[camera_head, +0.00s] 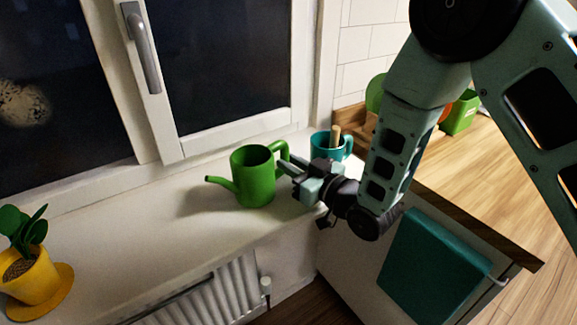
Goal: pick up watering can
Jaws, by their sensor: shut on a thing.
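A green watering can (256,182) is upright at the windowsill (110,243), its spout pointing left and its handle on the right. My gripper (286,165) reaches in from the right and is shut on the can's handle. The fingers hide part of the handle. I cannot tell whether the can's base touches the sill or is slightly above it.
A teal mug (322,147) with a wooden stick stands close behind my gripper. A yellow potted plant (27,268) is at the far left. The window (218,70) is behind; a wooden counter (480,165) with a hanging teal towel (437,268) is right. The sill's left middle is clear.

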